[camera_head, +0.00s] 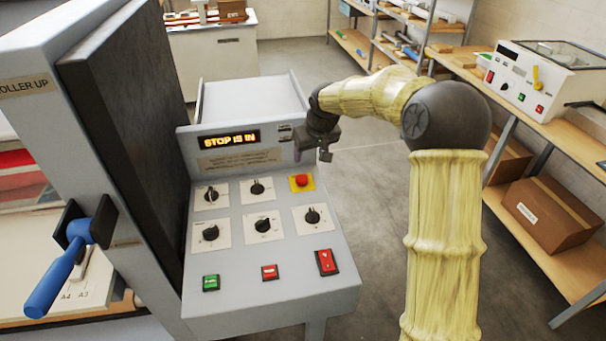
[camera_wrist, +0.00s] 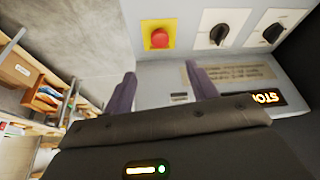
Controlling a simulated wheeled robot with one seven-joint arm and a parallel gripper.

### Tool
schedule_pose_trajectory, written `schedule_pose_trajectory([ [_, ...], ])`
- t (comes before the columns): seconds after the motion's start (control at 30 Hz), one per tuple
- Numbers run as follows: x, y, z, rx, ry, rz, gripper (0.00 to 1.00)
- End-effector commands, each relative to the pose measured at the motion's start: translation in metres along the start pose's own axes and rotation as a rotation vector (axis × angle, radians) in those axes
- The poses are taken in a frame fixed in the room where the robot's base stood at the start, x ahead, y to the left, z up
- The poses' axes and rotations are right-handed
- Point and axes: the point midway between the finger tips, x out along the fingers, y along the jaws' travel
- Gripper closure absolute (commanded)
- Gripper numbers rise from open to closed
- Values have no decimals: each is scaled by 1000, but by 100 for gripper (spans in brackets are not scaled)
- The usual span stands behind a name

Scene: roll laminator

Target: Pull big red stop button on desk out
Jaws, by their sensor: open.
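The big red stop button (camera_head: 302,180) sits on a yellow square plate at the right of the sloped grey control desk (camera_head: 240,278). In the wrist view the red button (camera_wrist: 159,38) shows near the top, ahead of the fingers. The display (camera_head: 229,140) reads "STOP IS IN". My gripper (camera_head: 325,154) is above and behind the button in the head view, near the panel's right edge, apart from the button. In the wrist view my gripper (camera_wrist: 160,82) has two dark fingers spread apart with nothing between them.
Several black rotary knobs (camera_head: 263,225) on white plates surround the button. A green button (camera_head: 211,283), a small red button (camera_head: 269,272) and a red rocker switch (camera_head: 326,262) line the front. A blue-handled lever (camera_head: 62,272) is at left. Shelves (camera_head: 560,165) stand at right.

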Motion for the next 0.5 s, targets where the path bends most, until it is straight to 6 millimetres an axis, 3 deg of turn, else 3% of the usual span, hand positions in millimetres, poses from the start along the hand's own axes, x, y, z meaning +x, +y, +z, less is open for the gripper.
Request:
schedule_pose_trajectory([
  [0.5,90,-1,0,0,-2,-2,43],
])
